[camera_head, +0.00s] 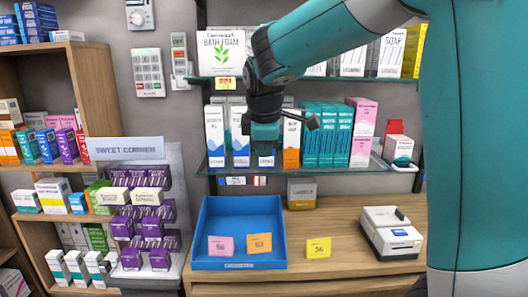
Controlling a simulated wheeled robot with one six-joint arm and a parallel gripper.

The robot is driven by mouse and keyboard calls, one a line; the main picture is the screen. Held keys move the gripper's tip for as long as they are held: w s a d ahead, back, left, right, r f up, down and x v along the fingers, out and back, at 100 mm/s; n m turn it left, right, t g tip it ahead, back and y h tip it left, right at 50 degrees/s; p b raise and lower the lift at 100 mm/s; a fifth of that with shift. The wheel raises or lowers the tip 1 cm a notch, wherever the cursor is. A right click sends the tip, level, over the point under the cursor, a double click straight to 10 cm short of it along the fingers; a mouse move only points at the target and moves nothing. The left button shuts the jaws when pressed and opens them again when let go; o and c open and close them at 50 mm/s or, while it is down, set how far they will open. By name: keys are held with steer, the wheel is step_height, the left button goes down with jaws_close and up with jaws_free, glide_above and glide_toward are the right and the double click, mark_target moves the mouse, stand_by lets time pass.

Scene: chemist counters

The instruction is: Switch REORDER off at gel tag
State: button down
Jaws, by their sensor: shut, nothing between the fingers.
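My gripper (312,122) is shut and empty, in front of the boxes on the glass shelf (340,168), with its fingers pointing right. Small tags sit on the shelf edges: a white one (235,181) with a red-marked piece (259,181) beside it under the glass shelf, and a yellow-and-red one (224,84) under the upper shelf. Their print is too small to read, so I cannot tell which is the gel tag or how a REORDER switch is set. My gripper is apart from these tags.
A blue tray (202,240) with a pink and an orange card stands on the wooden counter (345,270). A yellow card (318,248) and a white device (391,234) are to its right. A keypad (148,73) and a switch panel (180,55) are on the wall. A purple-box display (127,150) stands left.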

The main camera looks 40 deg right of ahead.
steer(key=s+a+f+m+g+y, duration=0.2)
steer(key=s+a+f+y, duration=0.1)
steer(key=s+a, duration=0.7)
steer(key=s+a+f+m+g+y, duration=0.1)
steer(key=s+a+f+m+y, duration=0.1)
steer(key=s+a, duration=0.9)
steer(key=s+f+y, duration=0.1)
steer(key=s, duration=0.3)
steer(key=shift+g+y, duration=0.4)
steer(key=shift+w+d+f, duration=0.1)
steer(key=shift+d, duration=0.05)
